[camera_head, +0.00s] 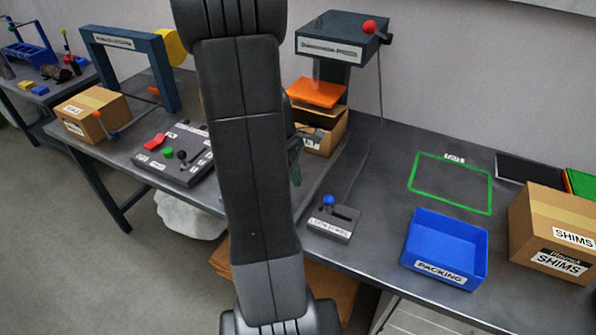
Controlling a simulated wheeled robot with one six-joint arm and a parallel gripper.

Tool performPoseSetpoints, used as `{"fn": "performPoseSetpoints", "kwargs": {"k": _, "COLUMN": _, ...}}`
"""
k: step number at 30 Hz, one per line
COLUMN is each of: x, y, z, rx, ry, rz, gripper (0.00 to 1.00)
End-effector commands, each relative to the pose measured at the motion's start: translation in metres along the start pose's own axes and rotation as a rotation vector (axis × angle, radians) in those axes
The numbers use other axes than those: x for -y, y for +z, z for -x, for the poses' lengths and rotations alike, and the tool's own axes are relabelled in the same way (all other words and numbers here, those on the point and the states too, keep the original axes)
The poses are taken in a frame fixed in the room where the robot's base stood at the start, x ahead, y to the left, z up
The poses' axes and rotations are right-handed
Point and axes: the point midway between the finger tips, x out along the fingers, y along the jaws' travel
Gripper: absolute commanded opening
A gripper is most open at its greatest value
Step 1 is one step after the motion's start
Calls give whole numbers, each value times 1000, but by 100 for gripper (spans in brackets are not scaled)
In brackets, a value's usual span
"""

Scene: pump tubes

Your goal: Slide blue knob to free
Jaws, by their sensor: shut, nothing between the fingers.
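The blue knob (329,200) stands upright at the left end of a slot in a small grey lock box (335,222). The box sits near the table's front edge, and its front label is too small to read with certainty. My gripper (296,175) is mostly hidden behind my arm. Its visible part points down, to the upper left of the blue knob and apart from it. It is shut and empty.
A press with a red ball handle (369,26) stands behind; a thin rod runs down from it near the lock box. A blue packing bin (445,249) and a shims carton (553,232) stand to the right. A control panel (176,154) lies left. A green outline (451,183) marks bare table.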

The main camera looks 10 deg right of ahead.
Motion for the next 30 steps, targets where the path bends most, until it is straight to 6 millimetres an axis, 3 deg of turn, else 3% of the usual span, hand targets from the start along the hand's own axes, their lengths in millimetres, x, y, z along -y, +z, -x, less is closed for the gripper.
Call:
{"fn": "performPoseSetpoints", "kwargs": {"k": 8, "x": 1, "y": 0, "z": -61, "rx": 2, "ry": -6, "rz": 0, "gripper": 0}}
{"fn": "performPoseSetpoints", "kwargs": {"k": 18, "x": 0, "y": 37, "z": -62, "rx": -1, "ry": -1, "rz": -1, "gripper": 0}}
{"fn": "performPoseSetpoints", "kwargs": {"k": 30, "x": 0, "y": 40, "z": -63, "rx": -1, "ry": 0, "rz": 0, "gripper": 0}}
